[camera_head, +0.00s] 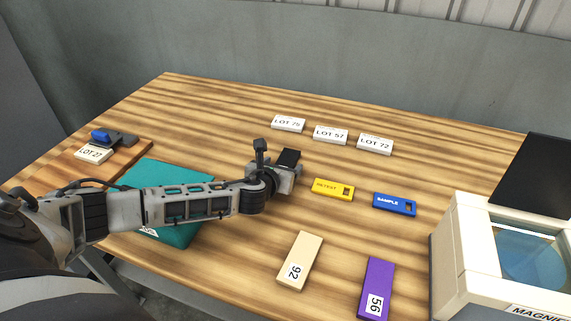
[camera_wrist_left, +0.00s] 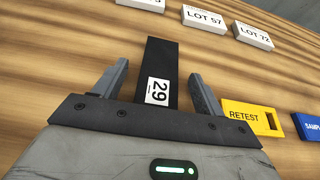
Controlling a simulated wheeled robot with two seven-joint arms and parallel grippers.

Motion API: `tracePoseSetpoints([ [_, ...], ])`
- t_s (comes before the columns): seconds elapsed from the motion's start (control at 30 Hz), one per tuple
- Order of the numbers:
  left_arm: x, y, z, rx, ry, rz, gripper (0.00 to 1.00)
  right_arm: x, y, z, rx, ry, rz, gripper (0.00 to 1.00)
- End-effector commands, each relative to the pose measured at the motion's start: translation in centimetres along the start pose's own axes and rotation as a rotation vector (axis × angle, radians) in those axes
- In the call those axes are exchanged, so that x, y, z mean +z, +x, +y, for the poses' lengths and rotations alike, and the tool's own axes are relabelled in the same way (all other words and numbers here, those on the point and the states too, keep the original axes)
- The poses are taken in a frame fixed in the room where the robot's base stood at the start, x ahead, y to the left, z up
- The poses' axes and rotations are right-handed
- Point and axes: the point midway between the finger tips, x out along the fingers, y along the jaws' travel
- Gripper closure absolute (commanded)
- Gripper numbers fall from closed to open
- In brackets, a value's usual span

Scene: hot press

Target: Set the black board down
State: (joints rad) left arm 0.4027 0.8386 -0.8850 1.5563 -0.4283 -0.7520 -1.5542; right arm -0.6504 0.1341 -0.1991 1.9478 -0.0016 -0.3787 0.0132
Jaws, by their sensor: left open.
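The black board (camera_wrist_left: 162,62) with a white "29" label lies between the two fingers of my left gripper (camera_wrist_left: 159,75) in the left wrist view. Gaps show between it and both fingers, so the gripper is open around it. It seems to rest on the wooden table, with its near end hidden by the gripper body. In the head view, only the far end of the black board (camera_head: 289,157) shows past my left gripper (camera_head: 284,172). My right gripper is not in view.
LOT 75 (camera_head: 289,123), LOT 57 (camera_head: 331,135) and LOT 72 (camera_head: 375,144) plates stand behind. Yellow RETEST (camera_head: 333,189) and blue SAMPLE (camera_head: 394,204) tags lie right. Beige (camera_head: 300,259) and purple (camera_head: 376,287) boards lie in front. A magnifier box (camera_head: 455,262) stands right.

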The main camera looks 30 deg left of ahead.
Motion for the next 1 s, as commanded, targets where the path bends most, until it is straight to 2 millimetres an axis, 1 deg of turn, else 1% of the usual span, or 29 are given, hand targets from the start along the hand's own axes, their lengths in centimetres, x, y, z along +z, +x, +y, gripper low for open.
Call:
tracePoseSetpoints([
  [0.03, -0.02, 0.73, -0.10, 0.000, -0.002, -0.001, 0.29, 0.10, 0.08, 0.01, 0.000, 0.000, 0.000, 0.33],
  [0.13, -0.07, 1.49, -0.06, 0.000, -0.001, 0.001, 0.29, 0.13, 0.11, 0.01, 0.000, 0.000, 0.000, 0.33],
  [0.37, -0.06, 1.68, -0.07, -0.002, 0.000, 0.001, 0.29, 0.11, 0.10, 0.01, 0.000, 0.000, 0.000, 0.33],
  [0.4, -0.06, 1.67, -0.06, -0.002, 0.000, 0.001, 0.32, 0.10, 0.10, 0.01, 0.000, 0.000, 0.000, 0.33],
  [0.47, -0.06, 1.67, -0.05, -0.001, 0.000, 0.001, 0.49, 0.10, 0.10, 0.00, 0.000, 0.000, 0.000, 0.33],
  [0.5, -0.06, 1.66, -0.05, -0.001, 0.000, 0.001, 0.60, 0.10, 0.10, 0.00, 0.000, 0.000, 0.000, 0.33],
  [0.57, -0.06, 1.66, -0.04, -0.001, 0.000, 0.001, 0.76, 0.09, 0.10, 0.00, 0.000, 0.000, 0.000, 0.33],
  [0.6, -0.06, 1.66, -0.04, -0.001, 0.000, 0.001, 0.80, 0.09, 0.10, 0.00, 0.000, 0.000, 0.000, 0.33],
  [0.87, 0.06, 1.63, -0.03, -0.001, 0.000, 0.000, 0.80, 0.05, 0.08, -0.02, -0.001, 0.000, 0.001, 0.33],
  [1.0, 0.70, 1.42, 0.01, 0.000, 0.000, -0.002, 0.80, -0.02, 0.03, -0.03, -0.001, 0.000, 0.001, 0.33],
])
